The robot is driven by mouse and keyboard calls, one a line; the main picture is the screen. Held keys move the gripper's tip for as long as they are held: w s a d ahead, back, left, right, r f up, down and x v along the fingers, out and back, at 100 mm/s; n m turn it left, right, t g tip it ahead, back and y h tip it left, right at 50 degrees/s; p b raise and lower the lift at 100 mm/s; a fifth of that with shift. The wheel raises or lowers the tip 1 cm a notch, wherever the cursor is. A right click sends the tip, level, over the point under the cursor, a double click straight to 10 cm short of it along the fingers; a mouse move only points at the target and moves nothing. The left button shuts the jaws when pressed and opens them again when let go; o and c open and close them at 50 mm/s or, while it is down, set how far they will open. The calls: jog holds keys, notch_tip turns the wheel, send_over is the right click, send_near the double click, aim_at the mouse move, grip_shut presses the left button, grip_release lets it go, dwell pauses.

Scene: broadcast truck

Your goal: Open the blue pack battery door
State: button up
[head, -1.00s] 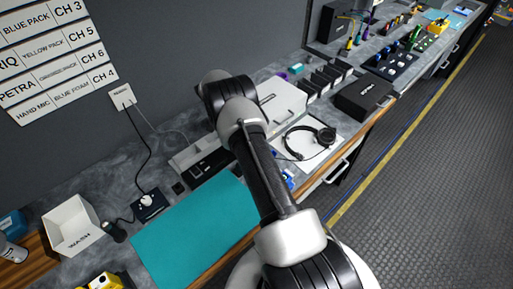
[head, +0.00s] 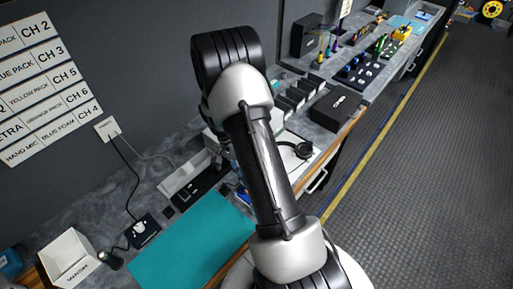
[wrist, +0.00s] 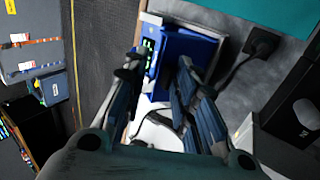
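The blue pack (wrist: 190,58) is a blue box on the counter in the wrist view, with a small lit green display on its left face. My gripper (wrist: 159,64) is open, with one finger on each side of part of the pack in the picture; I cannot tell whether either finger touches it. The battery door cannot be made out, so its state is unclear. In the head view my arm hides my gripper and most of the pack area; a small blue patch (head: 242,198) shows beside the arm.
A teal mat (head: 190,240) lies on the counter. A headset (head: 303,149) rests on a white sheet, partly behind my arm. A black box (head: 335,107) stands farther along. A white bin (head: 72,262) is at lower left. The aisle floor (head: 420,190) is clear.

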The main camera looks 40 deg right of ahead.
jog(key=shift+s+f+t, duration=0.3)
jog(key=shift+s+t, duration=0.55)
jog(key=shift+t, duration=0.35)
jog(key=s+f+t+b, duration=0.1)
jog(key=t+b, duration=0.2)
jog(key=shift+s+d+f, duration=0.15)
jog(key=shift+s+f, duration=0.2)
notch_tip(320, 180, up, 18)
jog(key=p, duration=0.4)
jog(key=shift+f+t+p, duration=0.15)
jog(key=shift+t+p, duration=0.15)
jog(key=shift+w, duration=0.1)
jog(key=s+a+r+n+t+b, duration=0.1)
jog(key=a+r+n+b, duration=0.1)
jog(key=a+r+n, duration=0.2)
jog(key=s+a+r+n+t+b, duration=0.2)
jog(key=a+r+n, duration=0.2)
jog(key=a+n, duration=0.3)
jog(key=a, duration=0.4)
jog(key=shift+s+r+b, duration=0.3)
jog(key=shift+r, duration=0.1)
jog(key=s+a+n, duration=0.1)
jog(key=n, duration=0.1)
jog(key=s+a+n+t+b, duration=0.1)
jog(key=s+a+n, duration=0.3)
jog(key=shift+s+a+r+t+b, duration=0.2)
jog(key=shift+s+r+t+b, duration=0.1)
jog(key=shift+r+b, duration=0.1)
jog(key=shift+w, duration=0.1)
